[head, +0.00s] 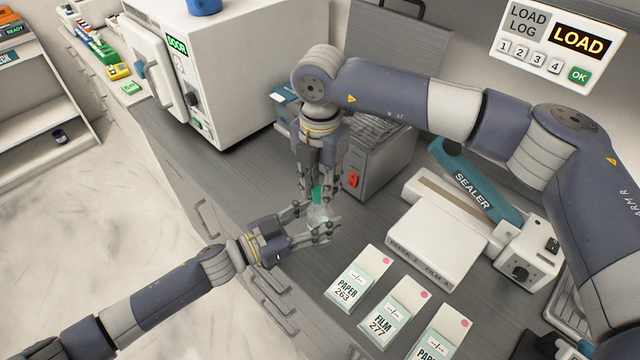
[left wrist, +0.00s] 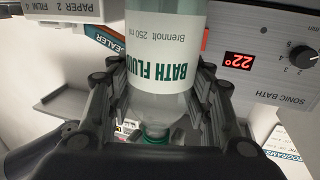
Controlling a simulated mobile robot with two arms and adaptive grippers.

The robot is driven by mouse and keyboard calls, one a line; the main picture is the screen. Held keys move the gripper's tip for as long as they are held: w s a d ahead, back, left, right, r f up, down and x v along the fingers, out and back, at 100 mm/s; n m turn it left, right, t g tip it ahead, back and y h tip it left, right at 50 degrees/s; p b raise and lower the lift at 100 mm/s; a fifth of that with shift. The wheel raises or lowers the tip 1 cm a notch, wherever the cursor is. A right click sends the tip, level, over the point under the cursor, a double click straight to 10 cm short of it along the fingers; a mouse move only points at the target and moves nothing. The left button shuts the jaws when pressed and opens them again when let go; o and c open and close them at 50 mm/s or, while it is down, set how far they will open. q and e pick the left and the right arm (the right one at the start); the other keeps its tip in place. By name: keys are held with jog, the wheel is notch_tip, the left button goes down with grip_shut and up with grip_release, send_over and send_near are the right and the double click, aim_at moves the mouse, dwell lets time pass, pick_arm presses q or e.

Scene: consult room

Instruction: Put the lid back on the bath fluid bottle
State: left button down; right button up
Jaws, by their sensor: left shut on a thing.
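The bath fluid bottle is clear with a white label; in the left wrist view the bottle (left wrist: 163,55) fills the middle, its print upside down. My left gripper (head: 318,226) is shut on the bottle (head: 317,212) above the counter, fingers on both sides. The green lid (head: 318,193) shows at the bottle's top, between the fingers of my right gripper (head: 318,189), which points down from above. Green also shows at the neck end in the left wrist view. Whether the right fingers touch the lid, and whether it sits fully on the neck, I cannot tell.
The sonic bath (head: 377,160) stands just behind the grippers, with its red display (left wrist: 239,61) in the left wrist view. The sealer (head: 470,185) is right of it. Paper and film packs (head: 361,278) lie in front. A white door unit (head: 235,60) stands left.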

jog(key=shift+o, duration=1.2)
jog(key=shift+r, duration=0.1)
notch_tip(320, 180, up, 12)
pick_arm(q)
jog(key=c, duration=0.7)
grip_release()
jog(key=v, duration=1.2)
pick_arm(e)
jog(key=shift+d, duration=0.1)
